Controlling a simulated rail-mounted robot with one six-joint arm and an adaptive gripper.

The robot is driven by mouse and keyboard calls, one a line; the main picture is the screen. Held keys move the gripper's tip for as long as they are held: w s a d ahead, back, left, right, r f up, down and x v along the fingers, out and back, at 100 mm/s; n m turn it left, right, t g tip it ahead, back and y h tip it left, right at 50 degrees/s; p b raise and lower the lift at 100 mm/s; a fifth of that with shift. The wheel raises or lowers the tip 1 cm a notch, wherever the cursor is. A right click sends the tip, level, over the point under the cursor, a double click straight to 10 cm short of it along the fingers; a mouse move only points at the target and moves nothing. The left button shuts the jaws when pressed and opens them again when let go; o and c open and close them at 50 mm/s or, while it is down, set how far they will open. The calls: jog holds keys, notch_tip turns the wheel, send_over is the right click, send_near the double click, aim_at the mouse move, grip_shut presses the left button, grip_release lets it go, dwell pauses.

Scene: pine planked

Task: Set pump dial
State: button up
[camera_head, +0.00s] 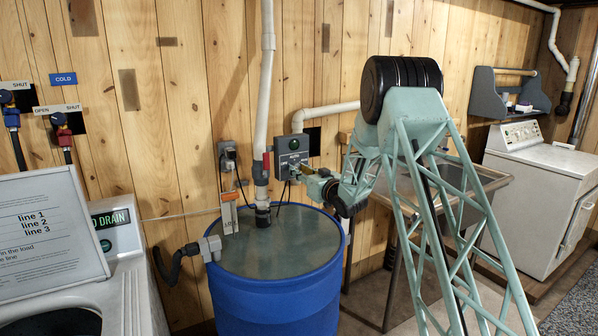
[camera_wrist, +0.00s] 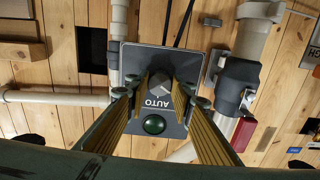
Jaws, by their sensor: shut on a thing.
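The grey pump control box (camera_head: 284,150) is mounted on the pine wall above the blue drum, with a dark green round lamp (camera_head: 293,143) on its face. My gripper (camera_head: 301,175) reaches the lower part of that face from the right. In the wrist view the box (camera_wrist: 135,60) appears upside down, with the word AUTO and the green lamp (camera_wrist: 154,125). The grey dial (camera_wrist: 161,84) lies between the ribbed yellow-brown fingers of my gripper (camera_wrist: 162,88), which is shut on it. The fingers partly hide the dial, and I cannot tell which way it points.
A blue drum (camera_head: 275,300) stands below the box. A white vertical pipe (camera_head: 264,90) runs close to its left, and a horizontal pipe (camera_head: 335,109) to its right. Cables hang under the box. A metal sink table (camera_head: 480,178) stands to the right.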

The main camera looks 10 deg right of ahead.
jog(key=shift+m, duration=0.3)
jog(key=m+p, duration=0.2)
jog(key=m, duration=0.9)
jog(key=shift+r, duration=0.1)
dwell(0.4)
jog(key=o, duration=0.9)
jog(key=shift+s, duration=0.15)
jog(key=shift+v, duration=5.85)
